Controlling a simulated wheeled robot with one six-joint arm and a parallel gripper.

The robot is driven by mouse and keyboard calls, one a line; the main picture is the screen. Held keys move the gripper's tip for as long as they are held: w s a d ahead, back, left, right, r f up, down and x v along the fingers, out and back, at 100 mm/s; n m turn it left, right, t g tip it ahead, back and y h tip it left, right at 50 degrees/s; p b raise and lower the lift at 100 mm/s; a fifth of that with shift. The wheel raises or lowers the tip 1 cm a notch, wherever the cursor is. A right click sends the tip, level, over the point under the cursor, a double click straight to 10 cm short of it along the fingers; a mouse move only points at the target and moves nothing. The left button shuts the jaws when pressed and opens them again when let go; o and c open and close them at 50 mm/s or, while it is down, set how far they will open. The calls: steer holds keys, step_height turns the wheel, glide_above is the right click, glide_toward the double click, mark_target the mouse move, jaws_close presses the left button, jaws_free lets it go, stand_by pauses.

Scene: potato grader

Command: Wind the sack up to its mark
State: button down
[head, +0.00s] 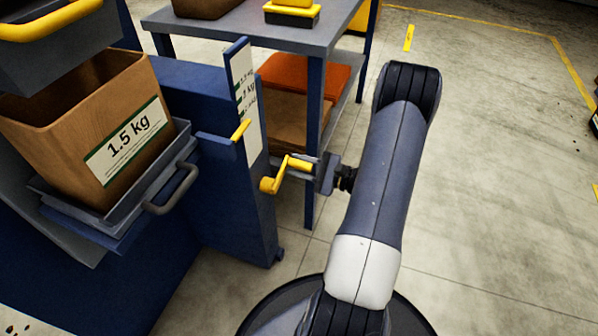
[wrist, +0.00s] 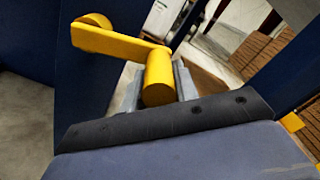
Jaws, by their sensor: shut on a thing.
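The brown sack (head: 85,125) with a "1.5 kg" label sits on a grey tray (head: 165,170) at the left of the blue grader. A white scale strip (head: 245,95) with kg marks stands on the grader's post, and a yellow pointer (head: 241,130) is beside its middle. The yellow crank (head: 287,172) sticks out from the post below the scale. My gripper (head: 308,170) is shut on the crank's handle. In the wrist view the handle (wrist: 158,80) stands between my fingers (wrist: 160,92), with the crank arm running left to its hub.
A grey table (head: 265,27) with blue legs stands behind, with a black and yellow item (head: 292,12) on top and an orange stack (head: 308,78) on its lower shelf. A yellow-edged hopper (head: 45,40) hangs above the sack.

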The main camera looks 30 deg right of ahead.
steer(key=shift+s+a+r, duration=0.2)
steer(key=shift+a+r, duration=0.05)
steer(key=shift+r, duration=0.4)
steer(key=shift+s+a+r, duration=0.2)
steer(key=shift+r, duration=0.45)
steer(key=c, duration=1.2)
jaws_free()
steer(key=p+v, duration=0.3)
steer(key=v, duration=0.7)
steer(key=shift+s+d, duration=0.2)
steer(key=shift+d, duration=0.15)
